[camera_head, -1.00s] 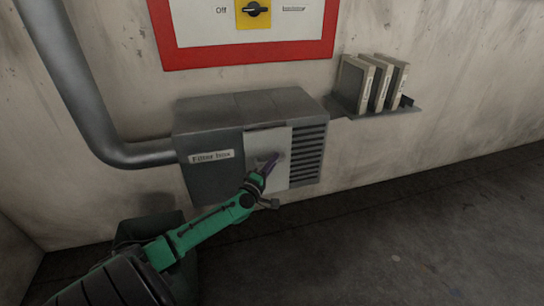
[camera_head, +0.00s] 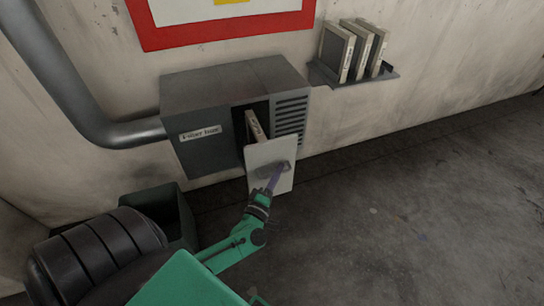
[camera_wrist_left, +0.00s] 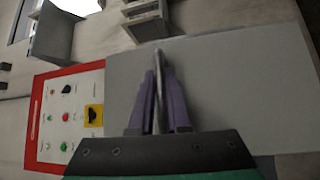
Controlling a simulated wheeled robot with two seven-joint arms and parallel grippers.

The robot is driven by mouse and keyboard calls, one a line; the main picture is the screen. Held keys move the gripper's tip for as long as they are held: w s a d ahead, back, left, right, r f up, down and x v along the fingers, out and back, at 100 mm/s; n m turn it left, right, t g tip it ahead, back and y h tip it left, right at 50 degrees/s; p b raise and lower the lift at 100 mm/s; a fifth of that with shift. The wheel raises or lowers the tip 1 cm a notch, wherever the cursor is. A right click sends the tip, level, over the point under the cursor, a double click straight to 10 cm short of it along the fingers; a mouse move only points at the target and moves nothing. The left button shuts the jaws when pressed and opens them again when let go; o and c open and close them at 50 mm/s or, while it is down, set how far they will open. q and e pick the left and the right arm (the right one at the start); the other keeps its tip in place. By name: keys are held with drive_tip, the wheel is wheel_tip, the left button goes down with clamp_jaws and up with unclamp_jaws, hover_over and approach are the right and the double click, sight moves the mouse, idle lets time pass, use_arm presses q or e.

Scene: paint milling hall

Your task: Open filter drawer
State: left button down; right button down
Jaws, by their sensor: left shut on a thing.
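The filter box (camera_head: 205,98) is a grey wall cabinet with a label on its front and a vent grille at its right. Its light grey filter drawer (camera_head: 262,155) stands out from the box, with a dark opening behind it. A filter with a pale labelled edge (camera_head: 255,126) shows behind the drawer front. My left gripper (camera_head: 275,178) is shut on the drawer handle (camera_head: 284,167). In the left wrist view, the purple fingers (camera_wrist_left: 160,95) close around the thin bar handle against the flat drawer front (camera_wrist_left: 220,85). My right gripper is not in view.
A small shelf (camera_head: 350,82) with several upright filters (camera_head: 353,50) is on the wall to the right. A thick grey pipe (camera_head: 60,75) enters the box from the left. A dark bin (camera_head: 175,215) stands below. The floor at right is clear.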

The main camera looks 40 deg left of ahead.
use_arm(q)
drive_tip(key=shift+s+d+p, duration=0.2)
drive_tip(key=shift+s+d, duration=0.35)
drive_tip(key=shift+d, duration=0.25)
drive_tip(key=shift+s+d+p, duration=0.15)
drive_tip(key=shift+s+d, duration=0.45)
drive_tip(key=shift+d, duration=0.2)
drive_tip(key=shift+s+d+p, duration=0.2)
drive_tip(key=shift+s+d, duration=0.35)
drive_tip(key=shift+d, duration=0.25)
drive_tip(key=c, duration=0.9)
unclamp_jaws()
drive_tip(key=b+v, duration=0.1)
drive_tip(key=v, duration=1.3)
drive_tip(key=shift+s, duration=0.25)
